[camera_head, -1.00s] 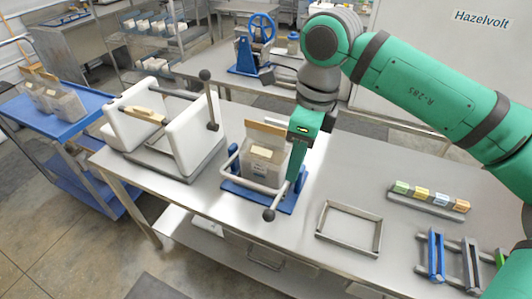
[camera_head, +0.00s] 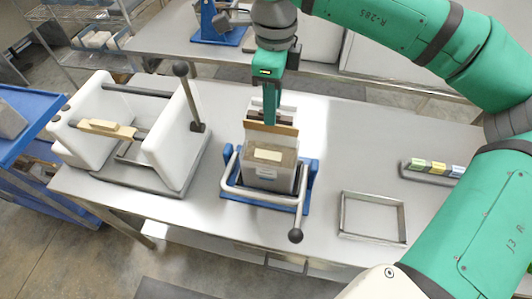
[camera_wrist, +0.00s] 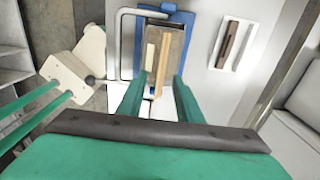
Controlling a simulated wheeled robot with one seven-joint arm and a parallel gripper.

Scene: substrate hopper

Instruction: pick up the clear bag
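The clear bag (camera_head: 271,172) is a greyish see-through pouch with a pale label and a brown header strip (camera_head: 271,127) along its top. It stands upright in a blue-based fixture (camera_head: 229,190) with a pale tubular frame around its front. My gripper (camera_head: 270,118) points down at the back of the header in the head view. In the wrist view my gripper (camera_wrist: 160,82) is open, its two green fingers apart with nothing gripped. The bag (camera_wrist: 174,48) and its header lie ahead between the fingertips. Whether a finger touches the header cannot be told.
A white press-like device (camera_head: 90,138) with a lever stands left on the steel table (camera_head: 345,130). An empty metal frame (camera_head: 374,218) lies to the right. A rack of coloured blocks (camera_head: 432,169) is beyond it. A small white tray (camera_wrist: 242,62) holds a dark bar.

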